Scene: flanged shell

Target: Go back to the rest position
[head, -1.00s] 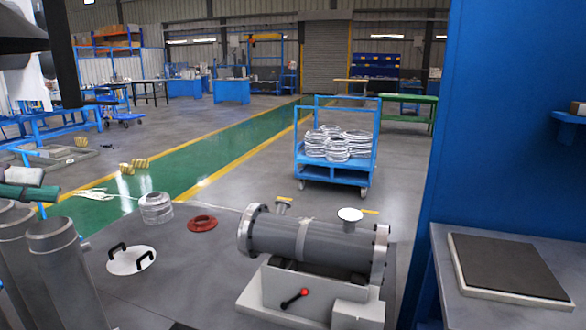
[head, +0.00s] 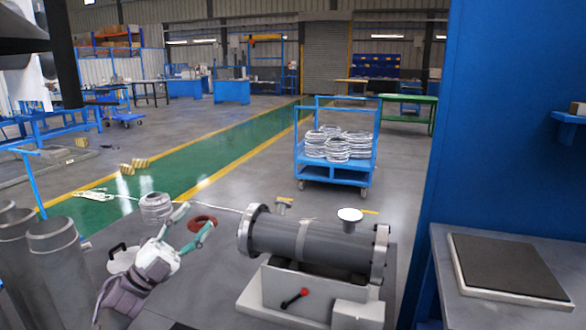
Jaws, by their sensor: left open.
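My left gripper (head: 192,224) comes in from the lower left, with its two greenish fingers spread apart and nothing between them. It is over the front left of the grey work surface. The grey flanged shell (head: 300,236) lies level on a light grey stand (head: 285,290) with a red-knobbed lever, to the right of the gripper and apart from it. A red ring (head: 203,220) lies just behind the fingers. A white disc with black handles (head: 122,257) is partly hidden by my left arm. My right gripper is not in view.
A clear round stack (head: 156,205) stands behind the gripper. Grey cylinders (head: 58,262) stand at the left edge. A blue cart (head: 335,172) with coiled loops is on the floor behind. A blue column and a side table with a dark pad (head: 507,268) are at the right.

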